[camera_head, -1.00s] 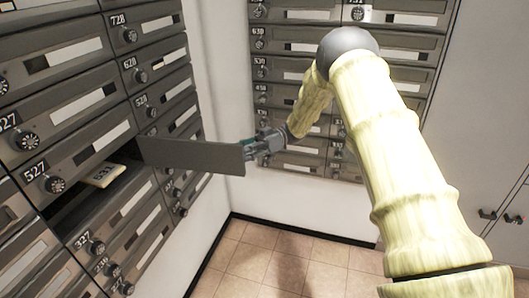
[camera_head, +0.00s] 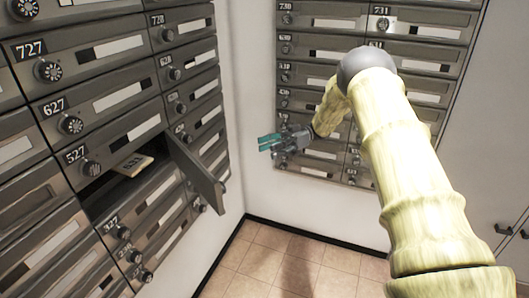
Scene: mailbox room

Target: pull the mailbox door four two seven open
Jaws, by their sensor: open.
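The mailbox door (camera_head: 197,172) in the row below the box marked 527 (camera_head: 76,155) stands swung out from the left wall of mailboxes. It is attached at the right side of its opening, and no number is readable on it. The uncovered compartment (camera_head: 98,200) is dark inside. A cream-coloured item (camera_head: 135,163) with a printed number lies at its upper part. My gripper (camera_head: 268,143) is open and empty, with teal finger pads showing. It is to the right of the door's free end and a little above it in the picture, apart from it.
A second bank of mailboxes (camera_head: 330,68) stands on the back wall behind my gripper. White wall lies between the banks. The tiled floor (camera_head: 285,265) is clear. Grey cabinet doors with handles (camera_head: 503,229) are at the right.

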